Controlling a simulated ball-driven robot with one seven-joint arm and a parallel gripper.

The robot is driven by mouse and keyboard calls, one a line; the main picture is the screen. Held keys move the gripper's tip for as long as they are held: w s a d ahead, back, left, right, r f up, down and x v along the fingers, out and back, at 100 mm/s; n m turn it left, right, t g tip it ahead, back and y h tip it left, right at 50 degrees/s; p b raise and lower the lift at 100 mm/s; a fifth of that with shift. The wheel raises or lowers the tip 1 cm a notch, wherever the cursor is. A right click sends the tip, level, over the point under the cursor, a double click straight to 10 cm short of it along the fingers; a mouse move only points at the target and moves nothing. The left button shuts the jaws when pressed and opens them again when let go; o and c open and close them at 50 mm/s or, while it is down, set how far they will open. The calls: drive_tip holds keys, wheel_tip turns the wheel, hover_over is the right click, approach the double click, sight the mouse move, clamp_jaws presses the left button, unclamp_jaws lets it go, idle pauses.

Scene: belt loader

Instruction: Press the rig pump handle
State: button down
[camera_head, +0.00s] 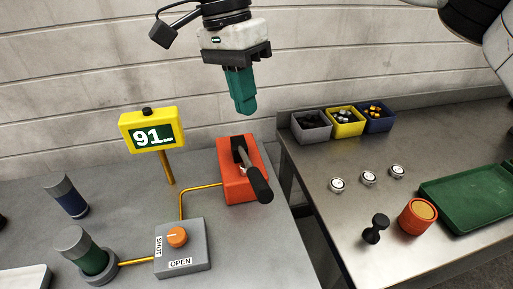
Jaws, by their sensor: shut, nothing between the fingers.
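The rig pump is a red block (232,187) on the grey bench, near its right edge. Its black pump handle (257,184) slants out of the top toward the front right. My gripper (245,108) has teal fingers, points down and is shut with nothing in it. It appears above and behind the handle, apart from it. A yellow gauge (152,131) on a post reads 91. A brass pipe runs from the pump to a grey valve box (188,256) with an orange knob (177,237), marked SHUT and OPEN.
Two dark cylinders (67,196) (88,262) stand at the left. A second bench on the right, past a gap, holds small bins (345,121), several round gauges (369,178), a black stamp-like piece (375,229), an orange cup (417,217) and a green tray (465,199). A wall stands behind.

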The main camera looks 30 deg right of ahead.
wheel_tip(320, 180, up, 3)
drive_tip(key=m+p, duration=0.1)
drive_tip(key=m, duration=0.6)
drive_tip(key=shift+f+m+h+p, duration=0.1)
drive_tip(key=shift+m+h+p, duration=0.2)
drive_tip(key=shift+m+p, duration=0.1)
drive_tip(key=p, duration=0.3)
hover_over(256, 173)
drive_tip(key=x, duration=0.4)
drive_tip(key=w+a+x, duration=0.1)
drive_tip(key=x, duration=0.2)
drive_tip(key=w+x, duration=0.1)
drive_tip(key=x, duration=0.3)
drive_tip(key=shift+w+a+f, duration=0.1)
drive_tip(key=shift+f, duration=0.55)
drive_tip(key=shift+a+f+p, duration=0.2)
drive_tip(key=shift+f+p, duration=0.1)
drive_tip(key=shift+f, duration=0.3)
